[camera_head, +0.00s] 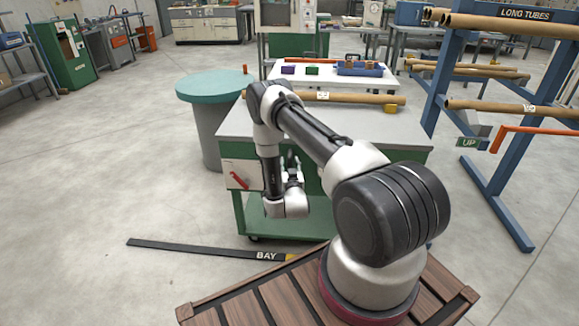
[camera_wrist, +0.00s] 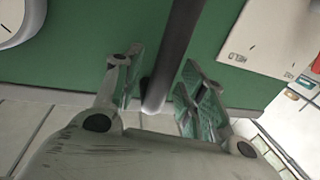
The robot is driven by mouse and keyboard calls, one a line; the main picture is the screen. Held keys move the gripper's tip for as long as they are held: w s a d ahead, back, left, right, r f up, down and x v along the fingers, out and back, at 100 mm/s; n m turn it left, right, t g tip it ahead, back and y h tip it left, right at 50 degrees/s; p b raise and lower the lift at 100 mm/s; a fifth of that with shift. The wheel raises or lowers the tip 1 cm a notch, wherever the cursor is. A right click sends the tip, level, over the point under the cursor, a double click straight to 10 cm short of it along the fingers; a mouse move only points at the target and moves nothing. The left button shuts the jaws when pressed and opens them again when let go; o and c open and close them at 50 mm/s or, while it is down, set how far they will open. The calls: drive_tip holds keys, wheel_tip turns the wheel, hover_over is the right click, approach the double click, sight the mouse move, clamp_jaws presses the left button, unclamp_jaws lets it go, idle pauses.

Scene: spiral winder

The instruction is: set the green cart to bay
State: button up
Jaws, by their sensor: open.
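The green cart (camera_head: 252,217) has a grey top and stands behind my arm, with a long brown tube lying on it. A white plate (camera_head: 229,174) with a red lever (camera_head: 239,180) is on its left front. My gripper (camera_head: 292,160) is open in front of the cart; it also shows in the wrist view (camera_wrist: 157,72). There a dark grey bar (camera_wrist: 172,65) runs between the open fingers, in front of the green panel (camera_wrist: 90,45); contact cannot be told. The plate's word HELD (camera_wrist: 239,58) shows at right. A dark floor strip marked BAY (camera_head: 200,248) lies at the cart's front left.
A round teal-topped drum (camera_head: 207,90) stands close behind the cart's left side. A blue tube rack (camera_head: 450,75) stands at right, with an orange bar (camera_head: 530,130) sticking out. A white table (camera_head: 330,80) is behind the cart. The floor at left is clear.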

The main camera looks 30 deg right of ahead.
drive_tip(key=shift+c, duration=0.2)
clamp_jaws()
drive_tip(key=shift+w+a, duration=0.1)
